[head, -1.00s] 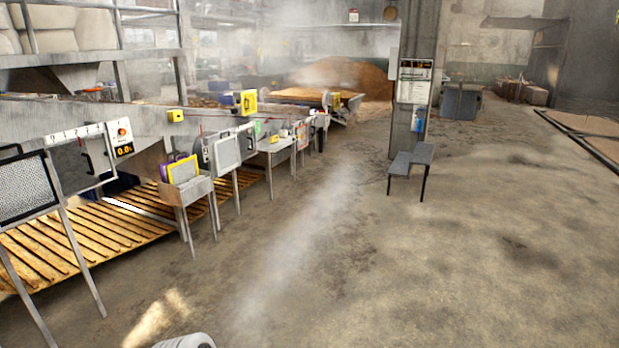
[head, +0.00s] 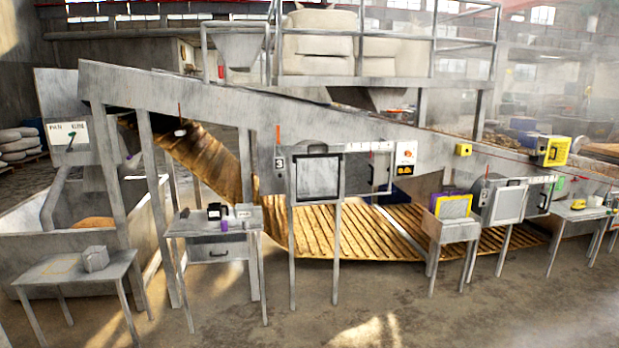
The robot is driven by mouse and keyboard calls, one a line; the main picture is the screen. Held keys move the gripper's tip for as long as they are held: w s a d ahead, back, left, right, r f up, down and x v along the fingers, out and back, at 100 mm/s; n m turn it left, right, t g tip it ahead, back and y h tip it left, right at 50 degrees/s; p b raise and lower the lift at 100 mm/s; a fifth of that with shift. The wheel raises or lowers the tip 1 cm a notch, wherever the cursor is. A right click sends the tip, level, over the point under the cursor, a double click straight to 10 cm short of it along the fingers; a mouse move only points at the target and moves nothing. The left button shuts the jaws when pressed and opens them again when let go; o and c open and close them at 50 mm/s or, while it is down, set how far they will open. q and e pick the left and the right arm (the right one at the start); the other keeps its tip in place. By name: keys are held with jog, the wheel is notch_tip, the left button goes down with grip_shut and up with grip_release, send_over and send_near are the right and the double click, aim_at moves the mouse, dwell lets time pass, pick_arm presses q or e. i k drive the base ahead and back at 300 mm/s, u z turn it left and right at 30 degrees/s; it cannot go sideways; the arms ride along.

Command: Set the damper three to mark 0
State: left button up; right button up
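The station with the black "3" plate (head: 280,163) is near the middle of the head view, on the side of the long grey machine. Next to the plate is a framed mesh panel (head: 318,177) on legs. Right of the panel is a grey plate with a dark handle (head: 376,183) and a white scale strip (head: 368,147) above it. A white box with a red button and a small orange display (head: 405,158) is at its right end. The handle's exact mark is too small to read. Neither of my grippers is in view.
A small table with tools (head: 215,222) stands left of the station, and a lower table with a grey block (head: 95,258) farther left. A stand with yellow and purple frames (head: 452,207) is to the right. The floor in front (head: 380,305) is clear.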

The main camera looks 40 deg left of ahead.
aim_at(359, 180)
jog(key=u, duration=1.05)
jog(key=i, duration=3.85)
jog(key=z, duration=0.1)
